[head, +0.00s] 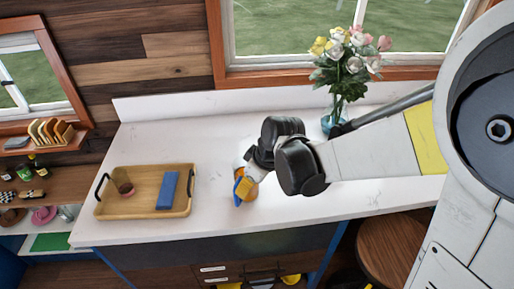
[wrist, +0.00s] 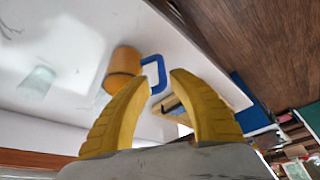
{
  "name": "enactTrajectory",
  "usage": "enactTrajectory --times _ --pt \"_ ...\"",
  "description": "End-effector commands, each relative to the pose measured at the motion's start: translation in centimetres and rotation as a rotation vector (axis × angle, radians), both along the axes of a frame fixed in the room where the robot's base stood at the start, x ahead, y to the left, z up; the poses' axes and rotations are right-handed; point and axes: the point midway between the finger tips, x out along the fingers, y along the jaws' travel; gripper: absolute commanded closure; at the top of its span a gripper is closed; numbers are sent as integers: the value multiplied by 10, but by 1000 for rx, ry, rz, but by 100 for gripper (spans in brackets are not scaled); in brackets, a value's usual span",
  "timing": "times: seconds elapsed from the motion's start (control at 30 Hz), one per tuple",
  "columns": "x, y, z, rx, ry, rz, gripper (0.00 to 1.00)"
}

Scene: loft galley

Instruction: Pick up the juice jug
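The juice jug (wrist: 123,66) is an orange-yellow cylinder with a blue loop handle, standing on the white counter in the wrist view. My gripper (wrist: 158,84) is open, its two yellow fingers spread. The blue handle shows between and just beyond the fingertips, with the jug's body beside the left fingertip. I see nothing held; whether a finger touches the jug is unclear. In the head view my gripper (head: 243,188) is low over the counter's middle, where yellow, orange and blue parts overlap, and my arm hides part of the jug.
A wooden tray (head: 143,204) left of my gripper holds a brown-tinted glass (head: 122,182) and a blue block (head: 168,190). A flower vase (head: 335,119) stands at the back right, behind my arm. Counter (head: 205,216) is bare between tray and gripper. A stool (head: 390,247) stands in front.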

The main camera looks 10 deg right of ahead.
Motion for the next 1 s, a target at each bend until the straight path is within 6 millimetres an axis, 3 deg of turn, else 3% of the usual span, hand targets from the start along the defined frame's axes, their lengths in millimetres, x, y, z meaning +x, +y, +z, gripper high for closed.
enactTrajectory --times 0.2,0.43,0.7,1.0 --pt "10 11 -36 0 0 1 75" --pt "15 16 -54 0 0 -1 75" --pt "27 26 -90 0 0 -1 75" --pt "28 27 -94 0 0 -2 76"
